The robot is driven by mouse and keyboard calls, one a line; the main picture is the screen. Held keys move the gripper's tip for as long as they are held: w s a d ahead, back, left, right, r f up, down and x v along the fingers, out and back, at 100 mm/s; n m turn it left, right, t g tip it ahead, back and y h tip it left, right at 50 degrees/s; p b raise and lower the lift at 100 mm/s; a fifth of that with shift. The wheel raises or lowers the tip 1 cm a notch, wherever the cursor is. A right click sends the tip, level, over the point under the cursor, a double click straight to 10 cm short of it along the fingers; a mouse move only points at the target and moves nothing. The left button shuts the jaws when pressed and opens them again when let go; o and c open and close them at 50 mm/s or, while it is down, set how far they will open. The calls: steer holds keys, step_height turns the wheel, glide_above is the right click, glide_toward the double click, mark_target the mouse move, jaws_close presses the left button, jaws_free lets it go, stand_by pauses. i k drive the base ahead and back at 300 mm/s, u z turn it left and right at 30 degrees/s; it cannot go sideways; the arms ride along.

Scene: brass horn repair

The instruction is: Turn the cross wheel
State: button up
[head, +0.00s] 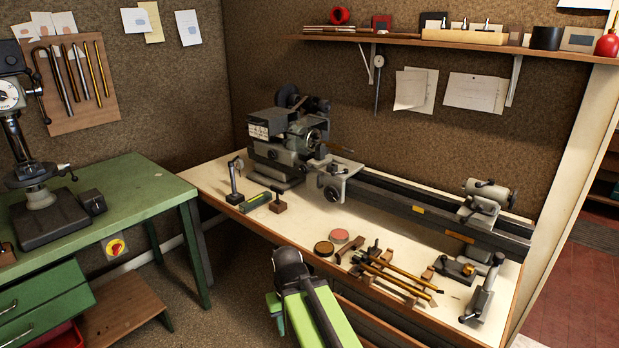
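The lathe (285,150) stands on the pale bench along the back wall, with its long dark bed running to the right. The cross wheel (333,193) is a small grey handwheel on the front of the lathe's carriage, below the grey cross slide (338,170). Nothing touches the wheel. Part of my lime-green and black arm rises at the bottom centre, in front of the bench and apart from the wheel. I cannot make out my gripper's fingers.
Two round tins (324,248), brass tubes on wooden supports (400,276) and a clamp stand (482,295) lie along the bench front. A small stand (235,182) is left of the wheel. A green table (130,190) with a drill press (40,195) stands left.

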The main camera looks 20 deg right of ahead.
mark_target(304, 169)
steer(key=u, duration=0.5)
steer(key=i, duration=1.25)
steer(key=u, duration=0.55)
